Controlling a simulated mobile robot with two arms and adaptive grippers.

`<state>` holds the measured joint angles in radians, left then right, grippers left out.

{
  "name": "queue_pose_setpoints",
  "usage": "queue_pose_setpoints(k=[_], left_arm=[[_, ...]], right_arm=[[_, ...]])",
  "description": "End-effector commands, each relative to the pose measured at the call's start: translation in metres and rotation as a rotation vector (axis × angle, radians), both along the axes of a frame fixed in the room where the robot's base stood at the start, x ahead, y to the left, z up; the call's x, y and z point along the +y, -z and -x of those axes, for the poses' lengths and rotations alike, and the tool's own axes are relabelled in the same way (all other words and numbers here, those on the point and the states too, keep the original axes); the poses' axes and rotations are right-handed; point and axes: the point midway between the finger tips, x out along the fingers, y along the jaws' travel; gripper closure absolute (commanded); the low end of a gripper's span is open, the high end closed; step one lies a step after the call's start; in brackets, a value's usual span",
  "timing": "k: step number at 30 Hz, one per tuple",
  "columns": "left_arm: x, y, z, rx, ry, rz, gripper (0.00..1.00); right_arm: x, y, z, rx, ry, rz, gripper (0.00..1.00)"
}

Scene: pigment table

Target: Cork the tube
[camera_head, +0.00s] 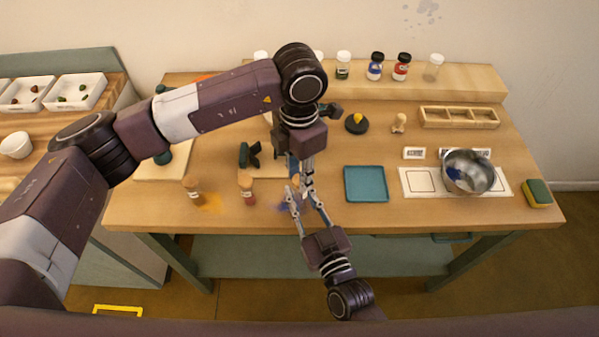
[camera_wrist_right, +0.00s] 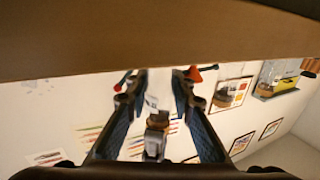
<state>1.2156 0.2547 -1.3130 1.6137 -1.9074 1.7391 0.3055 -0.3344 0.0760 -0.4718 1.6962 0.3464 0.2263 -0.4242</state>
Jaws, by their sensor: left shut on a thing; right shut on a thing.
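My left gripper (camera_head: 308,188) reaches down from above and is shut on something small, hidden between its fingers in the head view. My right gripper (camera_head: 305,203) comes up from the front edge, close to the left one. In the right wrist view its fingers (camera_wrist_right: 160,105) are around a pale, narrow upright shape (camera_wrist_right: 160,84), which looks like the tube. A small brown part (camera_wrist_right: 157,118), perhaps cork, shows beside it. Whether cork and tube touch cannot be told. Two other corked tubes stand at left, one with orange-brown pigment (camera_head: 194,190) and one with red (camera_head: 246,190).
A teal tray (camera_head: 366,184) lies right of the grippers. Further right are a metal bowl (camera_head: 468,172) on a white mat (camera_head: 418,181) and a sponge (camera_head: 538,193). Several jars, including a blue one (camera_head: 375,66), line the back shelf.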

Motion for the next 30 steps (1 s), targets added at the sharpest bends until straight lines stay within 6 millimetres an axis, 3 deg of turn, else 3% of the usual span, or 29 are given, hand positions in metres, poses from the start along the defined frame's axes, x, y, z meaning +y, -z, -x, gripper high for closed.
queue_pose_setpoints(k=[30], left_arm=[[0.0, 0.016, 0.0, 0.0, -0.001, -0.001, 0.83]], right_arm=[[0.0, 0.0, 0.0, -0.001, 0.0, 0.0, 1.0]])
